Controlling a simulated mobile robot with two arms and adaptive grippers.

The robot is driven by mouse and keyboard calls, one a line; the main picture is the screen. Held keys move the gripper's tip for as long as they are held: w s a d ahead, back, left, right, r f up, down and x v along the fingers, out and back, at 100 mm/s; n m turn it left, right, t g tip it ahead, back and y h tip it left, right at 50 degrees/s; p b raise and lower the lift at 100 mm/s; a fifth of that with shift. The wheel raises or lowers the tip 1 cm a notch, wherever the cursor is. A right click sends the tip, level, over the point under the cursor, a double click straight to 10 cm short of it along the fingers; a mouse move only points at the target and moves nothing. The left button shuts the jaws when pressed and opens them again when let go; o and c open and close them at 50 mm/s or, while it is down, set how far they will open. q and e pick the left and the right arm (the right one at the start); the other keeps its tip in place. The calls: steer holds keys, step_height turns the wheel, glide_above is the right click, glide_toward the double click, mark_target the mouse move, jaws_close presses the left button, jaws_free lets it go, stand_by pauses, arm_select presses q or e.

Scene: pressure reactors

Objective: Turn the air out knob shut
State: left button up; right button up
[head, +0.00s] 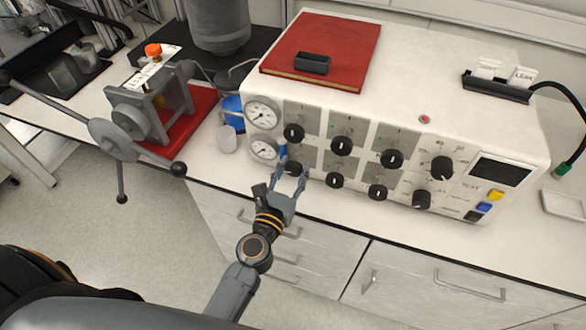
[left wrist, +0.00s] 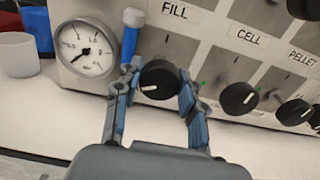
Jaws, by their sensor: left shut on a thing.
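A white control box (head: 470,130) stands on the bench with rows of black knobs on its front. My left gripper (head: 290,178) is at the lower-left black knob (head: 293,167), beside the lower gauge. In the left wrist view my gripper (left wrist: 155,95) has a finger on each side of this knob (left wrist: 158,79) and is shut on it. The knob's white mark points left. It sits below the label FILL (left wrist: 175,12); no "air out" label is readable. My right gripper is not in view.
Close by are a round gauge (left wrist: 85,48), another knob to the right (left wrist: 238,98) and a white cup (head: 227,139). A red book (head: 335,45) lies on the box. A press with long handles (head: 140,115) stands to the left.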

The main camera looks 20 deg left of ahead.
arm_select(q)
steer(key=m+p, duration=0.1)
steer(key=m, duration=0.5)
steer(key=m+p, duration=0.2)
steer(key=m, duration=0.3)
steer(key=shift+r, duration=0.1)
steer(key=m+p, duration=0.3)
steer(key=m, duration=0.3)
steer(key=shift+m, duration=0.4)
steer(key=m+p, duration=0.2)
steer(key=m, duration=0.3)
steer(key=shift+m, duration=0.3)
steer(key=o, duration=1.2)
steer(key=shift+c, duration=0.2)
steer(key=s, duration=1.2)
steer(key=shift+a, duration=0.2)
